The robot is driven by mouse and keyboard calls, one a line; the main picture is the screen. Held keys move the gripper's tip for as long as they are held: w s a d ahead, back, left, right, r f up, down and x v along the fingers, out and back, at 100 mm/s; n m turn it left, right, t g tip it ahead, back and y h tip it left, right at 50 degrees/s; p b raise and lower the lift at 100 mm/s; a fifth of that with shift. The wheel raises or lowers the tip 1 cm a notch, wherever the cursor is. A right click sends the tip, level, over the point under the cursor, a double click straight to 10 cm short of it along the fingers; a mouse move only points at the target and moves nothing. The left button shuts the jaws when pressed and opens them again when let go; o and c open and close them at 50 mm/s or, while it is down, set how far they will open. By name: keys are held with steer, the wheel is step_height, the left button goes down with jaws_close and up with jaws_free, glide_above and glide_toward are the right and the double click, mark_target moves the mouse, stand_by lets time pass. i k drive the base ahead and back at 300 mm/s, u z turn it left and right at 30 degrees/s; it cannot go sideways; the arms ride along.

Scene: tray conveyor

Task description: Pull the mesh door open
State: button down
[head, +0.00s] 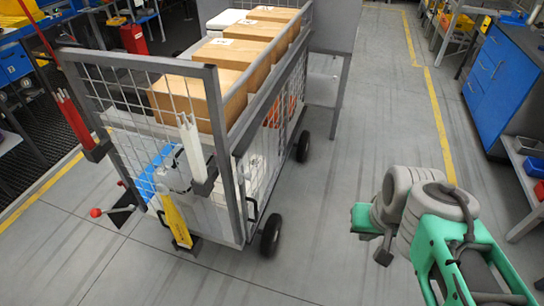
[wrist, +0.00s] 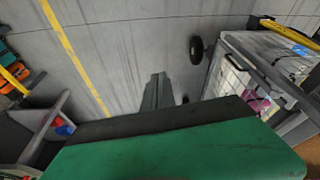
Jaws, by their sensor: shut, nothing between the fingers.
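The mesh door (head: 125,105) appears to be the grey-framed wire panel across the near end of the wheeled cart (head: 290,90). It looks closed across that end, though its latch state is unclear. A white upright handle (head: 192,150) is at its right post, and a yellow piece (head: 178,222) is low in front. My gripper (head: 384,252) is shut and empty, right of the cart and well apart from the door. Its fingers also show in the wrist view (wrist: 157,92), pointing at bare floor, with the cart side (wrist: 245,75) to the right.
Cardboard boxes (head: 197,92) stand on top of the cart, with white and blue items inside. A red-knobbed lever (head: 96,212) sticks out at lower left. Blue cabinets (head: 490,75) stand at far right. The floor (head: 325,210) between cart and gripper is clear.

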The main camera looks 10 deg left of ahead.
mark_target(249, 233)
steer(key=z, duration=1.55)
steer(key=k, duration=0.9)
steer(key=u, duration=1.85)
steer(key=i, duration=1)
